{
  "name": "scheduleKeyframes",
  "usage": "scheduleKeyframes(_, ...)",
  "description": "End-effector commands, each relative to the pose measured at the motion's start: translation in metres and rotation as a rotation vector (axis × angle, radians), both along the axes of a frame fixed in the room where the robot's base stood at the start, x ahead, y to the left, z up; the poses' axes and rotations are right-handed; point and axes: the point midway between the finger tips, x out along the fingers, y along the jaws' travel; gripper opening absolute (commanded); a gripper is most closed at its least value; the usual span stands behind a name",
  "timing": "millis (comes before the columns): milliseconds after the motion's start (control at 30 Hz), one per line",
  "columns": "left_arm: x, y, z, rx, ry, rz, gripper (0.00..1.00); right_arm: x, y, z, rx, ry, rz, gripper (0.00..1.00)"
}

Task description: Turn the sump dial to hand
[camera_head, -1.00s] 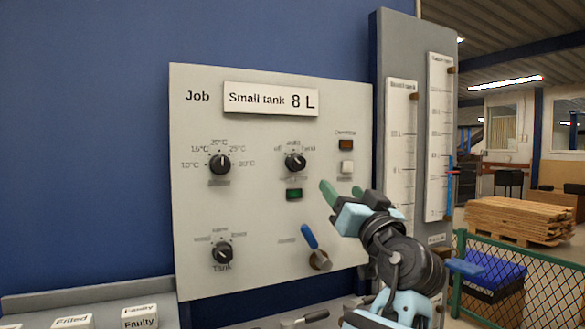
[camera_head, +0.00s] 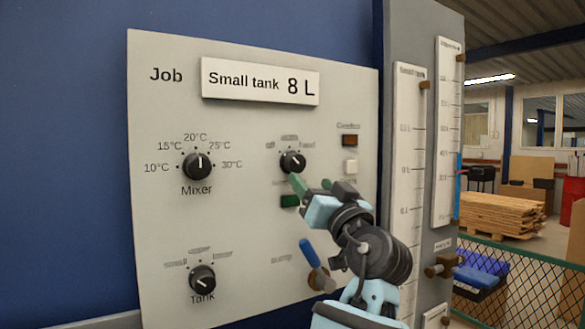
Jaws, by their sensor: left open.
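The sump dial, the black knob (camera_head: 292,162) with off, a blurred middle mark and hand around it, sits upper right on the grey panel. I cannot read its pointer surely. My left gripper (camera_head: 312,184) is open and empty, its green fingertips just below and right of this dial. Whether a fingertip touches the knob or panel I cannot tell. The gripper hides the panel just below and right of the dial and most of the label there. My right gripper is not in view.
The panel (camera_head: 155,250) also carries the Mixer dial (camera_head: 197,166), the Tank dial (camera_head: 202,279), a green light (camera_head: 290,201), a brown light (camera_head: 350,140), a white button (camera_head: 351,166) and a blue-handled lever (camera_head: 310,252). Tall gauges (camera_head: 405,150) stand right of the panel.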

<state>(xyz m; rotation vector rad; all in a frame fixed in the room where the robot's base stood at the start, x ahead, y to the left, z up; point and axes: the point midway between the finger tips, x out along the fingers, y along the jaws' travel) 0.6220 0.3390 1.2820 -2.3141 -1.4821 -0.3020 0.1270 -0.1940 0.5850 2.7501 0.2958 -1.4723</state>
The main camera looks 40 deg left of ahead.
Motion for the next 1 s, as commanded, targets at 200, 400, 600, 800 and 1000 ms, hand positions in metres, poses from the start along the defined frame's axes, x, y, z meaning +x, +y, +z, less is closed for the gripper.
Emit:
scheduleKeyframes(200,0.001,0.001,0.001,0.000,0.000,0.000,0.59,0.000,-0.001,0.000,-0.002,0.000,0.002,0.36)
scheduleKeyframes(400,0.009,0.019,0.011,0.001,0.000,0.002,0.59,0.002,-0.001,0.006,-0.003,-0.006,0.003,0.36)
scheduleKeyframes(600,0.021,0.044,0.023,0.001,-0.001,0.002,0.59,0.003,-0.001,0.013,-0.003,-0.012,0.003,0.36)
scheduleKeyframes(800,0.030,0.060,0.029,0.001,0.000,0.000,0.59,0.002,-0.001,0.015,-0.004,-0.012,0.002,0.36)
scheduleKeyframes(1000,0.033,0.065,0.029,0.000,0.000,-0.001,0.59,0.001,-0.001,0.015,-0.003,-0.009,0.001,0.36)
